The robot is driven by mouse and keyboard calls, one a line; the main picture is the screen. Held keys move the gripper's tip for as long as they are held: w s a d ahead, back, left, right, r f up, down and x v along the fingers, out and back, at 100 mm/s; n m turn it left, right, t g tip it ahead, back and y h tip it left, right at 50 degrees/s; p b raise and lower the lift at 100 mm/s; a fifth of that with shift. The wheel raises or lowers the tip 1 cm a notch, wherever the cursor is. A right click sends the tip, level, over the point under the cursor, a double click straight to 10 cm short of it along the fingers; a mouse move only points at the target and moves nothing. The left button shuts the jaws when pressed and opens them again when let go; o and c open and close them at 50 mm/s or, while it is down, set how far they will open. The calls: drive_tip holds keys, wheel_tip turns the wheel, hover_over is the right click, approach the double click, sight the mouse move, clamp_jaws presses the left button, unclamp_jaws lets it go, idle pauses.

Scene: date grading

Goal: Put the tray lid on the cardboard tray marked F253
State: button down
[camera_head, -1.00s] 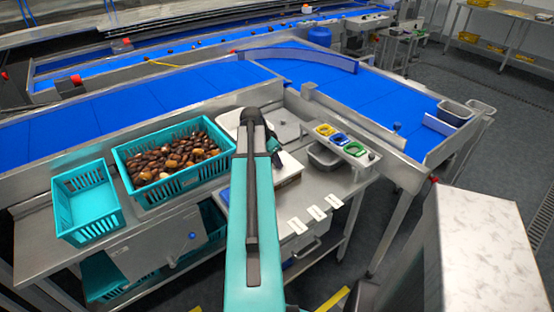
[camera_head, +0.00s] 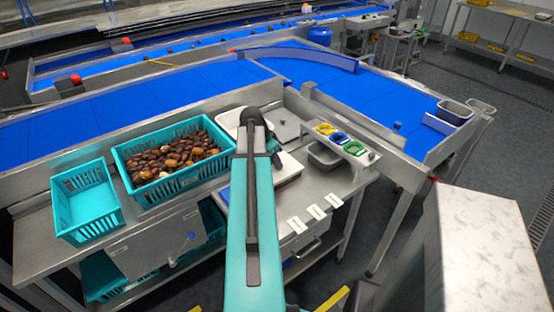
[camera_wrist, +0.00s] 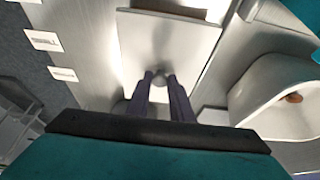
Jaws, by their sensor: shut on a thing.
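The tray lid (camera_wrist: 180,40) is a pale, flat, square plate with a small round knob, seen in the wrist view. My gripper (camera_wrist: 160,82) has its two dark fingers shut on that knob, from above. In the head view a pale square surface (camera_head: 289,168) shows just right of my arm, which hides much of it. I cannot tell whether the lid is touching anything beneath it. No marking F253 is legible, and I cannot pick out the cardboard tray with certainty.
A teal crate of dates (camera_head: 190,180) and an empty teal crate (camera_head: 70,222) stand left of my arm. Label cards (camera_head: 316,212) line the front edge. Coloured rings (camera_head: 340,138) sit on a stand at right.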

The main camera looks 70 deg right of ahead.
drive_tip(key=shift+f, duration=0.4)
idle(0.5)
drive_tip(key=c, duration=1.5)
unclamp_jaws()
drive_tip(key=shift+o, duration=0.2)
drive_tip(key=o, duration=0.4)
drive_tip(key=shift+c, duration=0.2)
drive_tip(key=shift+w+r, duration=0.1)
drive_tip(key=shift+r, duration=0.05)
drive_tip(key=shift+r+p, duration=1.65)
drive_tip(key=shift+r, duration=1.7)
